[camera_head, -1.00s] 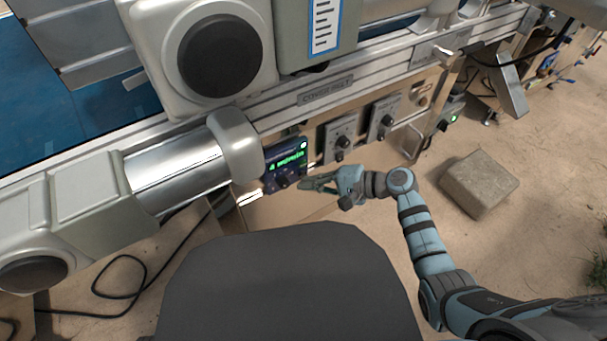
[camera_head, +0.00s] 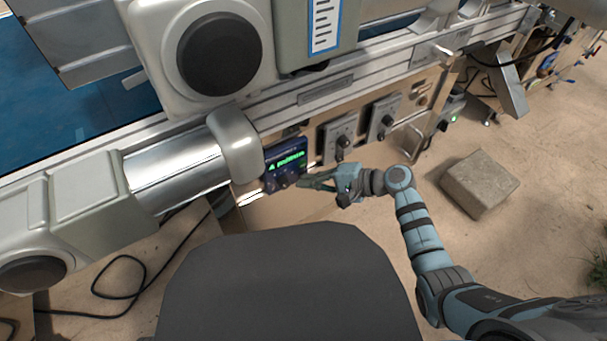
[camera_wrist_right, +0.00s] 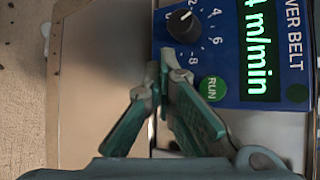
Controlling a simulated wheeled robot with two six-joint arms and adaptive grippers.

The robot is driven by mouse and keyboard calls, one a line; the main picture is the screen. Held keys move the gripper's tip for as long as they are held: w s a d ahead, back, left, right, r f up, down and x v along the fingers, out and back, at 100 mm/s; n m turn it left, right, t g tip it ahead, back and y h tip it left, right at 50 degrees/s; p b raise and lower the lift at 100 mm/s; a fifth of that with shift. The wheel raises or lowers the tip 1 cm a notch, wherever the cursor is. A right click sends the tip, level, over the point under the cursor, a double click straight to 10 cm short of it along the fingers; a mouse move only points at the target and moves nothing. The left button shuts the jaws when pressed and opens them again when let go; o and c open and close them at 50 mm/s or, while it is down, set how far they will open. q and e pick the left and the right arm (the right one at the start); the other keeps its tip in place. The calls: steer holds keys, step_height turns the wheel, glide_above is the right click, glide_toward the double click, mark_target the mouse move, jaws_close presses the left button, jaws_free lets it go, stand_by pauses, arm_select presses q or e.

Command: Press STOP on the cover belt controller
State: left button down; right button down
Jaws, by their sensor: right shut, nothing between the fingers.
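The cover belt controller (camera_head: 285,163) is a blue box on the machine's front rail. In the right wrist view the controller (camera_wrist_right: 225,25) shows sideways, with a lit green "m/min" display (camera_wrist_right: 260,50), a black knob (camera_wrist_right: 184,25) and a green RUN button (camera_wrist_right: 213,89). No STOP button can be made out; my fingers cover part of the panel's lower edge. My right gripper (camera_head: 304,183) is shut and empty, its tips close to the controller's lower right side. The right gripper (camera_wrist_right: 160,75) also shows in the wrist view; contact cannot be told. My left gripper is out of view.
Two grey knob boxes (camera_head: 341,137) (camera_head: 383,118) sit right of the controller on the same panel. A metal roller (camera_head: 175,170) lies to its left. A concrete block (camera_head: 480,184) rests on the floor at right. A black cable (camera_head: 120,290) lies at lower left.

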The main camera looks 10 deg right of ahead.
steer(key=shift+s, duration=0.1)
steer(key=shift+s+d+p, duration=0.25)
steer(key=shift+s+p, duration=0.35)
steer(key=shift+p, duration=0.1)
steer(key=s+p, duration=0.1)
steer(key=s+d+p, duration=0.1)
steer(key=s, duration=0.1)
steer(key=s+d+p, duration=0.1)
steer(key=shift+s, duration=0.35)
stand_by(0.6)
